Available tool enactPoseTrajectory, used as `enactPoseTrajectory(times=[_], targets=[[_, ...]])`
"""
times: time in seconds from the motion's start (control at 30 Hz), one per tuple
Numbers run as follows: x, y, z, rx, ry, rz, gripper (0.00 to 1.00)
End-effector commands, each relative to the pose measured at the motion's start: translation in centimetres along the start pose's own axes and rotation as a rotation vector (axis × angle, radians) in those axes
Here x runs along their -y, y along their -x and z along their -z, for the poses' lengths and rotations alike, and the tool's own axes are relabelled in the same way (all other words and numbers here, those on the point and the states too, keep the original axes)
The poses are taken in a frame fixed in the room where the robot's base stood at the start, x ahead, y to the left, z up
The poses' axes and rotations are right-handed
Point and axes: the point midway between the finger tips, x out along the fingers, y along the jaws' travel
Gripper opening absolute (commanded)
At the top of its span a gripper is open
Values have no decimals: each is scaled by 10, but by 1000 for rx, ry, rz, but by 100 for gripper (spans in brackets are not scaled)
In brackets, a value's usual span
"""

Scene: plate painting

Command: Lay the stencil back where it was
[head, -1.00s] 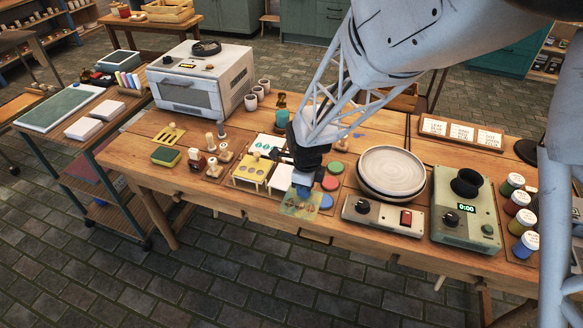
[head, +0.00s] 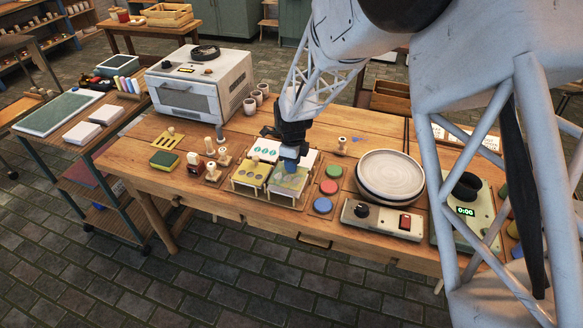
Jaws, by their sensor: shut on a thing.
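My gripper (head: 291,168) points down over the stencil rack and is shut on the stencil. The stencil (head: 287,183) is a pale, greenish-yellow see-through sheet with dark shapes. It lies roughly level over the right front place of the rack (head: 246,191), to the right of a yellow stencil (head: 252,173) with round holes. I cannot tell whether it touches its support. The blue fingers hide part of its back edge. A white stencil with teal ovals (head: 265,149) sits behind.
Red, green and blue round pads (head: 328,187) stand close on the right, then a stack of plates (head: 390,176). Wooden stamps (head: 214,170) and a green sponge (head: 165,159) are to the left. The table's front edge is close below the rack.

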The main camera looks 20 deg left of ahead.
Motion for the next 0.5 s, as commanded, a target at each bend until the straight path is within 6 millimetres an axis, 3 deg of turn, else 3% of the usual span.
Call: enactPoseTrajectory(times=[0.2,0.5], targets=[[11,-1,-7,0,0,0,0],[12,-1,-8,0,0,0,0]])
